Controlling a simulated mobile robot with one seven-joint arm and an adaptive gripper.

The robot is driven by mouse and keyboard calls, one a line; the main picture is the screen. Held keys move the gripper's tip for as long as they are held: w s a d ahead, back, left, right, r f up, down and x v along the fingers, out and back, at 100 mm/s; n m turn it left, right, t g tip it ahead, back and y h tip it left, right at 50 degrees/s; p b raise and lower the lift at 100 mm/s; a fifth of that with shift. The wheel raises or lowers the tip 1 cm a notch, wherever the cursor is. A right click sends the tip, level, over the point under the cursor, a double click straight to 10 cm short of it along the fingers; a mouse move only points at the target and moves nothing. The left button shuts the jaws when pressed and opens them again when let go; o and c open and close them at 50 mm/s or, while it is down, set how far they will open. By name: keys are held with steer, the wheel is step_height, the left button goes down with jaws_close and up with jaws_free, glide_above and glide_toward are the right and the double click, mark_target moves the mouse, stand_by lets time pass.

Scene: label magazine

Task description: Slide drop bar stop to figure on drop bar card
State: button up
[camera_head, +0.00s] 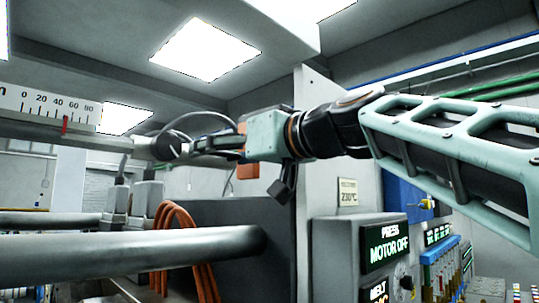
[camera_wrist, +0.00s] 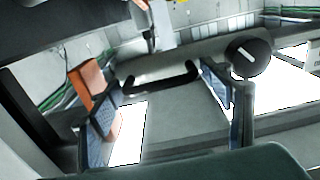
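My gripper (camera_head: 196,147) reaches left in the head view, its tips close to a dark round knob (camera_head: 165,147) on a grey horizontal bar (camera_head: 110,140). In the wrist view my gripper (camera_wrist: 162,88) is open, with blue-padded fingers wide apart. A grey bar (camera_wrist: 150,62) with a black curved handle (camera_wrist: 160,84) lies across the gap near the tips; I cannot tell whether they touch. A black knob (camera_wrist: 248,58) is right of the fingers. A white scale (camera_head: 45,104) above the bar has a red pointer (camera_head: 65,124) between 40 and 60. I cannot identify a drop bar card.
A thick grey roller (camera_head: 150,250) and orange cables (camera_head: 180,225) are below my gripper. A control box (camera_head: 350,235) reading "PRESS MOTOR OFF" stands below my arm. A small card (camera_head: 347,193) reads 230°C. An orange block (camera_wrist: 88,82) is beside the left finger.

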steer(key=v, duration=1.2)
steer(key=shift+c, duration=0.7)
